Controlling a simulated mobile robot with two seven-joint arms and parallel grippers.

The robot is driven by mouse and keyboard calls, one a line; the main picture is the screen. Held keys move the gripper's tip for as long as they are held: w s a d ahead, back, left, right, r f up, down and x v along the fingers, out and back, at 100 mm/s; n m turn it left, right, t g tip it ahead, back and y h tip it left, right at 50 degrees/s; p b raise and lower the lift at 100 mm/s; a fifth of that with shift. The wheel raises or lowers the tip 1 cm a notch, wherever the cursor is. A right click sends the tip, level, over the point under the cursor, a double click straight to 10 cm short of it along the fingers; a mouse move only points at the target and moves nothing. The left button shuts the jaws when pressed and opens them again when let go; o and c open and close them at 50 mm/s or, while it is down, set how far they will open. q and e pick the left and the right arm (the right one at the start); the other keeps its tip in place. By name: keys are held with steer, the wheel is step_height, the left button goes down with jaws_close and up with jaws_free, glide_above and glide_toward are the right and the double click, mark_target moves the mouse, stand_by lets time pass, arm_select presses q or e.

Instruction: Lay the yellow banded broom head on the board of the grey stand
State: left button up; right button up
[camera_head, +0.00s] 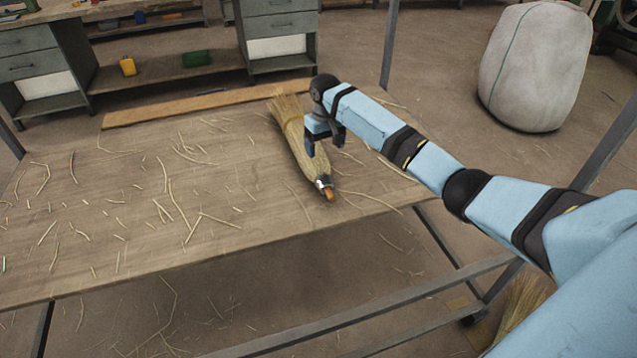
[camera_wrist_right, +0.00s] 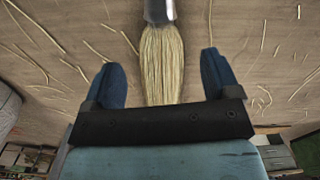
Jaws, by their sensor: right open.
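A straw broom head (camera_head: 297,138) lies on the wooden table, its bristles toward the back edge and its metal collar with an orange-brown tip toward the front. My right gripper (camera_head: 323,145) is open, over the broom head's right side. In the right wrist view the straw of the broom head (camera_wrist_right: 163,68) shows between the spread blue fingers of the right gripper (camera_wrist_right: 162,78), apart from both, with the collar at the top. I cannot pick out a separate grey stand. My left gripper is out of view.
The wooden table (camera_head: 150,235) is strewn with loose straws and has a grey metal frame. A plank (camera_head: 200,104) lies along its back edge. A large pale sack (camera_head: 535,68) stands at the back right. More straw bristles (camera_head: 518,305) show low at the right.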

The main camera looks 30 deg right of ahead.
steer(key=s+a+f+n+t+y, duration=0.1)
steer(key=s+a+f+n+t, duration=0.15)
steer(key=s+a+f, duration=0.5)
steer(key=s+a+f+n+t+y, duration=0.1)
steer(key=s+a+f+t+y, duration=0.2)
steer(key=a, duration=0.8)
steer(key=s+a+r+n+t+y, duration=0.1)
steer(key=s+a+r+t, duration=0.15)
steer(key=s+a, duration=0.75)
steer(key=s+d+r+t, duration=0.1)
steer(key=s+r+t, duration=0.1)
steer(key=s, duration=0.5)
steer(key=s+d+r+t, duration=0.1)
steer(key=s+r+t, duration=0.2)
steer(key=s, duration=0.4)
steer(key=shift+r+m+t, duration=0.25)
steer(key=shift+m+t, duration=0.05)
steer(key=shift+m, duration=0.15)
steer(key=shift+r, duration=0.15)
